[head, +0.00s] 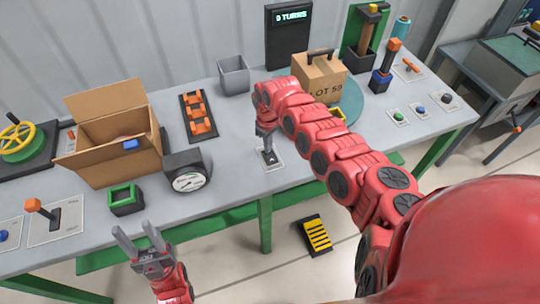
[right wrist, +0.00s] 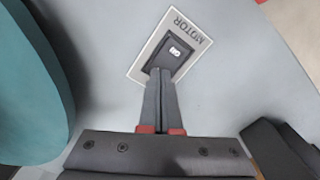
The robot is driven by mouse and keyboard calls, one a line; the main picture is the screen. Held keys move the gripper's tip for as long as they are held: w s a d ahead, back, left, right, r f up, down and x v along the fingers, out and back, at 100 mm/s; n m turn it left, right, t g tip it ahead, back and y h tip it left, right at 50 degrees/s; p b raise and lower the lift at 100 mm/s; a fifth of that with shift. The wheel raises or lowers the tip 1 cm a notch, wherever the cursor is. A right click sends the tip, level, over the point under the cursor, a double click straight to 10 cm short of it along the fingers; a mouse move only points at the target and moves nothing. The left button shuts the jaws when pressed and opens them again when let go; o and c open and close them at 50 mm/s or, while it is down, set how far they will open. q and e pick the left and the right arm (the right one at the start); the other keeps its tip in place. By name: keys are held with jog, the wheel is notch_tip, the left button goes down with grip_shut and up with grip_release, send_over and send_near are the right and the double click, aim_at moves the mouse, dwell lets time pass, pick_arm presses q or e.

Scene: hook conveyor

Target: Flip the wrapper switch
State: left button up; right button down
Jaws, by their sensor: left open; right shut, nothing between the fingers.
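A black rocker switch (right wrist: 170,53) sits on a pale plate labelled MOTOR (right wrist: 192,45), flat on the table. In the head view its plate (head: 272,164) is near the table's front edge. My right gripper (head: 267,147) points down at it. In the right wrist view the closed fingertips (right wrist: 160,74) are at the near edge of the switch; I cannot tell if they touch it. Nothing is between them. A cardboard box marked LOT (head: 318,80) stands on a teal turntable (head: 350,103), partly behind my right arm. My left gripper (head: 133,232) is open and empty, in front of the table.
A dark display (head: 289,35) reading TURNS stands at the back. A dial gauge (head: 187,178), a green-rimmed block (head: 125,198) and an open carton (head: 115,145) stand left of the switch. Several buttons (head: 420,110) are at the right. A yellow-striped pedal (head: 316,235) lies on the floor.

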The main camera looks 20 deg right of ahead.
jog(key=shift+f, duration=0.25)
notch_tip(320, 180, up, 7)
jog(key=p, duration=0.6)
jog(key=shift+r, duration=0.1)
dwell(0.5)
